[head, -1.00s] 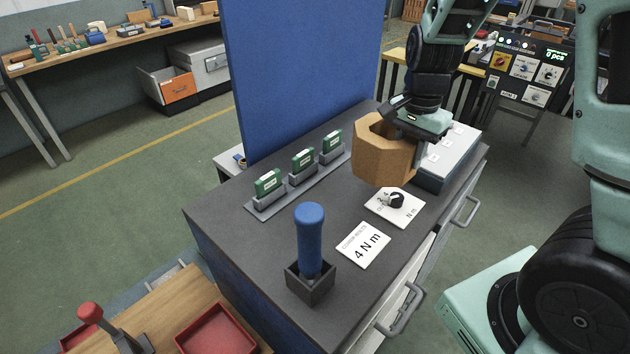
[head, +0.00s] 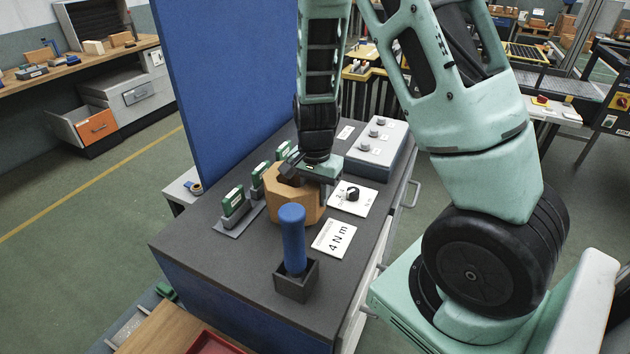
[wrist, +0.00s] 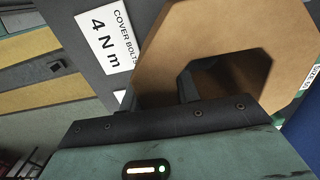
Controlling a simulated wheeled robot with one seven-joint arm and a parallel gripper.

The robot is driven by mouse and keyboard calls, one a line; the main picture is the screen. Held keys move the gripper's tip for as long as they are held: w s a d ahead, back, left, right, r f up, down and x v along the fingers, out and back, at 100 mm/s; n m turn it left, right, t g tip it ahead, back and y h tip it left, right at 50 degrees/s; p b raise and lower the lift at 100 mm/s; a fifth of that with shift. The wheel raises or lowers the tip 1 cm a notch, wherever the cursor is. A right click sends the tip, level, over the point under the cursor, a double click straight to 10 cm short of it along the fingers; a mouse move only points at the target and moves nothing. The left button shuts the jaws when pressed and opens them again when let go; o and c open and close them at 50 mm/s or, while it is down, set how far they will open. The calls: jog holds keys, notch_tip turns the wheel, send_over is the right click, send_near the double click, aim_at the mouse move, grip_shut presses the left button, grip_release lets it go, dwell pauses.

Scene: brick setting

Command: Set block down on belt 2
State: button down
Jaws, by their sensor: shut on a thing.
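An orange-brown hexagonal block (head: 279,208) with an opening in its middle is in my gripper (head: 308,180), above the dark bench top. In the wrist view the block (wrist: 235,40) fills the upper right, and my gripper (wrist: 188,88) is shut on its wall beside the opening. In the head view a blue-handled tool hides part of the block's lower front. A roller or belt conveyor (head: 560,82) stands in the far right background. No number 2 is readable on it, so I cannot tell which belt it is.
The blue-handled tool (head: 293,240) stands in a small dark holder. Green items (head: 234,201) stand in a rack left of the block. A tall blue panel (head: 225,80) rises behind.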

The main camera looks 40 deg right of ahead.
jog(key=shift+f, duration=0.75)
jog(key=shift+f, duration=0.15)
jog(key=c, duration=1)
grip_release()
